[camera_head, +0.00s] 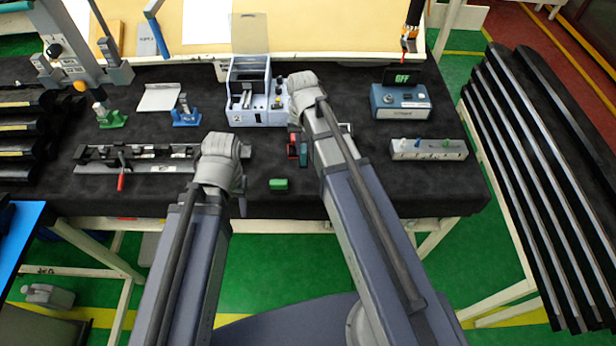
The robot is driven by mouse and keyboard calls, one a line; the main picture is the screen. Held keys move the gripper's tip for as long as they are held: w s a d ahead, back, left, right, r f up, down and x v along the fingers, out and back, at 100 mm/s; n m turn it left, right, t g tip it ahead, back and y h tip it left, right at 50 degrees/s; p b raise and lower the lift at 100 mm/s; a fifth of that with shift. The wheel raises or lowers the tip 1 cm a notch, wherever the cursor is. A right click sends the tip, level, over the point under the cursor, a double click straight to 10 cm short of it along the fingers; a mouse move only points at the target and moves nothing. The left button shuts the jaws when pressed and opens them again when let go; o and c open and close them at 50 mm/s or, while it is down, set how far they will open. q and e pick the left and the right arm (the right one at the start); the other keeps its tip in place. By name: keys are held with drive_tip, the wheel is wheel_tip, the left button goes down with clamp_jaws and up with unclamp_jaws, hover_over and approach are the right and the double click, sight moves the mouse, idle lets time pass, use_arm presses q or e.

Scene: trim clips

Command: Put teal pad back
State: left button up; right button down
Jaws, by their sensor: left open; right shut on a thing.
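A small dark teal pad (303,157) shows beside my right forearm, close to a red piece (293,148), near the middle of the black table. My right gripper (299,136) is mostly hidden by its own wrist and arm; it is shut on what appears to be the teal pad. Whether the pad touches the table cannot be told. My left gripper (242,203) is open and empty near the table's front edge, left of a green block (279,184), with its fingers mostly hidden by the wrist.
A grey machine (257,112) with an open box stands behind my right wrist. A clip fixture (130,160) lies at left. A control box (401,100) and a peg block (428,149) stand at right. Bare table lies around the green block. Racks of dark strips flank both sides.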

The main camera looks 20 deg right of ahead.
drive_tip(key=shift+f+b, duration=4.45)
drive_tip(key=shift+f, duration=0.35)
drive_tip(key=shift+f, duration=0.1)
drive_tip(key=shift+f, duration=0.15)
drive_tip(key=c, duration=0.8)
unclamp_jaws()
drive_tip(key=shift+r, duration=0.2)
wheel_tip(320, 180, up, 12)
drive_tip(key=p, duration=1.2)
drive_tip(key=shift+r, duration=0.15)
drive_tip(key=s+a+n, duration=0.2)
drive_tip(key=s+a, duration=0.1)
drive_tip(key=s, duration=0.1)
drive_tip(key=s+a+n, duration=0.2)
drive_tip(key=s+a, duration=0.2)
drive_tip(key=s, duration=0.1)
drive_tip(key=s+a+n+h, duration=0.1)
drive_tip(key=s+a+n, duration=0.2)
drive_tip(key=s, duration=0.2)
drive_tip(key=shift+s+a, duration=0.15)
drive_tip(key=shift+a, duration=0.1)
